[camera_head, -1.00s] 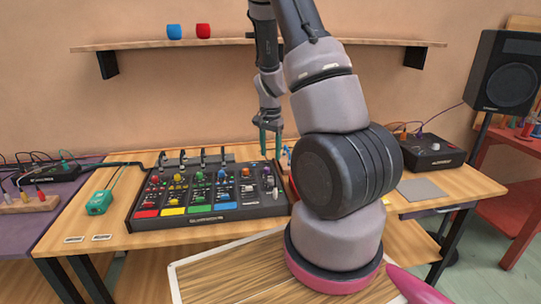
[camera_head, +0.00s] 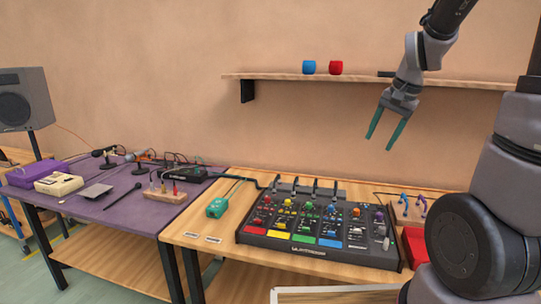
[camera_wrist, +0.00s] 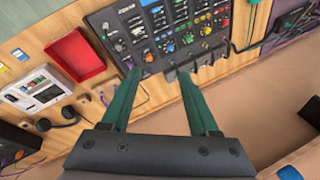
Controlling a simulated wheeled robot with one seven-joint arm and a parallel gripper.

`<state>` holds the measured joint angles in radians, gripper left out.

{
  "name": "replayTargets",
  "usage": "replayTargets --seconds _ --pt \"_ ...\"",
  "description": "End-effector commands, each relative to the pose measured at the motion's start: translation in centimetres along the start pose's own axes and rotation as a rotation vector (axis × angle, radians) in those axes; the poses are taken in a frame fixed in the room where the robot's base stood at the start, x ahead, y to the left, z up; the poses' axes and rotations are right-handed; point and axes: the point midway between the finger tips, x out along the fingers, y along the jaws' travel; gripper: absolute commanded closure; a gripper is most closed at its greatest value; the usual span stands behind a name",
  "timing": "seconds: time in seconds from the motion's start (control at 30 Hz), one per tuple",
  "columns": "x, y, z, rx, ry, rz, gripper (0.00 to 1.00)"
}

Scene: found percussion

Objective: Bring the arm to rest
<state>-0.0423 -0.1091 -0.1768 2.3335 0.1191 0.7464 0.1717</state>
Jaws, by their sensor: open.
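My gripper (camera_head: 386,128) is raised in front of the wall shelf and above the wooden table in the head view. Its two green fingers are spread apart and nothing is between them. In the wrist view the open fingers (camera_wrist: 158,82) point toward the black mixer-like panel (camera_wrist: 160,28). The same panel (camera_head: 320,262) lies on the wooden table in the head view, with coloured knobs and red, yellow, green and blue pads. My gripper is clear of it. My arm stands at the right of the head view.
A red tray (camera_wrist: 75,58) lies beside the panel. A green device (camera_head: 217,208) sits on the wooden table. A purple table (camera_head: 90,207) and a speaker (camera_head: 24,100) stand at the left.

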Motion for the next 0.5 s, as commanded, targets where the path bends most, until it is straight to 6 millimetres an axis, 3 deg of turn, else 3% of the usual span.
replayTargets --seconds 0.03,0.2,0.4,0.5 --pt "-2.1 -0.3 1.1 -0.035 0.023 -0.032 0.39" --pt "-7.7 -0.5 5.0 -0.165 0.092 -0.103 0.39" --pt "-12.3 0.4 9.4 -0.303 0.182 -0.152 0.39" --pt "-13.5 0.9 10.9 -0.348 0.215 -0.163 0.39"
